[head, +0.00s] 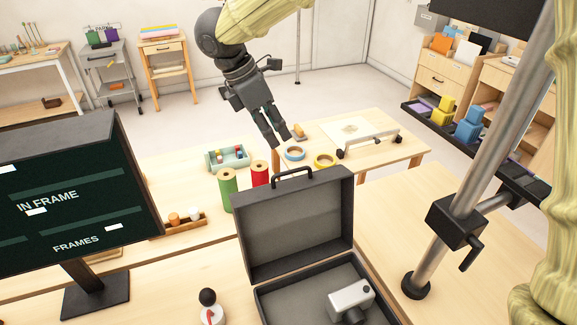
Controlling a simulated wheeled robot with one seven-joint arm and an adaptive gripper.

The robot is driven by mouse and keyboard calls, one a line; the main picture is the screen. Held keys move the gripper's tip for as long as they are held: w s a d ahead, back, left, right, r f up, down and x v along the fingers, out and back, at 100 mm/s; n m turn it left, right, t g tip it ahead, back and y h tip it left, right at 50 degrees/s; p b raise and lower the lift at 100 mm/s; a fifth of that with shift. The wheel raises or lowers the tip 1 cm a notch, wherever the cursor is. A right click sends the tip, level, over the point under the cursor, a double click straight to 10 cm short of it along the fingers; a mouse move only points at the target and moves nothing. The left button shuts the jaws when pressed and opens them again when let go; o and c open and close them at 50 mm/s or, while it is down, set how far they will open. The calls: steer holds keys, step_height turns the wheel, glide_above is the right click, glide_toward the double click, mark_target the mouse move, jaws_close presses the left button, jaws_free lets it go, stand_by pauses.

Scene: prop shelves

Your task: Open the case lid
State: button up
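A dark grey case stands on the wooden table in the head view. Its lid (296,222) is raised, roughly upright or leaning slightly back, with a black handle (292,178) on its top edge. The open base (277,300) has a grey lining and holds a white and grey camera-like device (350,298). The bottom of the base is cut off by the picture edge. My gripper (281,140) points down, in the picture above the lid and apart from it. Nothing shows between its dark fingers. Their small gap is too unclear to judge as open or shut.
A green spool (228,190) and a red spool (260,173) stand left of the lid. Blue tape (294,153) and yellow tape (325,161) lie behind it. A monitor (75,195) is at left, a metal pole (487,125) at right.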

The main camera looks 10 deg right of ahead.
steer(key=p+x, duration=0.1)
steer(key=x, duration=0.5)
steer(key=p+x, duration=0.2)
steer(key=x, duration=0.3)
steer(key=shift+w+f+p, duration=0.2)
steer(key=shift+f+p, duration=0.1)
steer(key=shift+f, duration=0.1)
steer(key=shift+c, duration=0.5)
jaws_close()
